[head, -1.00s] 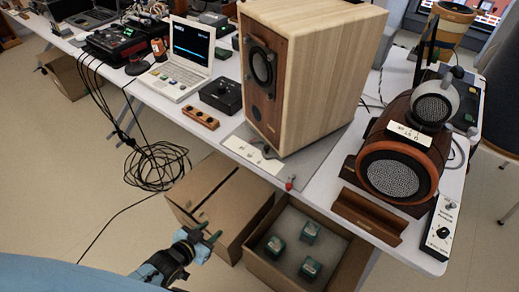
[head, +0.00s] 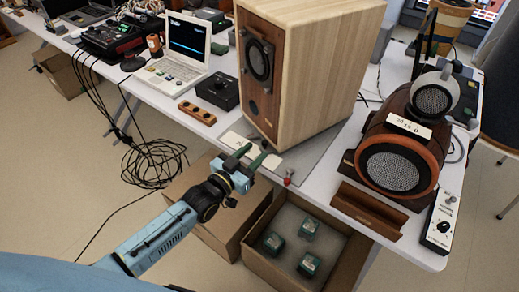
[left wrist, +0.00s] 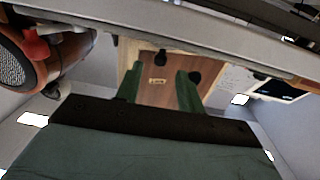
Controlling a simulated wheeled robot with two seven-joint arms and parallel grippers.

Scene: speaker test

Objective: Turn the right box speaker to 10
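A tall pale-wood box speaker (head: 320,75) with a brown front stands on a grey mat at the middle of the table. Its front faces left, with a dark round driver. A white plate with small markings (head: 233,138) lies at its foot, partly hidden by my gripper. A small red knob (head: 289,176) sits at the table's front edge. My left gripper (head: 248,156) is open and empty near that edge, left of the red knob. In the left wrist view, its two green fingers (left wrist: 160,88) stand apart before the speaker's brown front (left wrist: 165,70). My right gripper is not in view.
A rounded speaker with an orange ring (head: 436,150) and a white knob box (head: 441,226) stand at the right. A black knob box (head: 216,91) and laptop (head: 185,50) are at the left. Cardboard boxes (head: 245,268) stand below the table edge.

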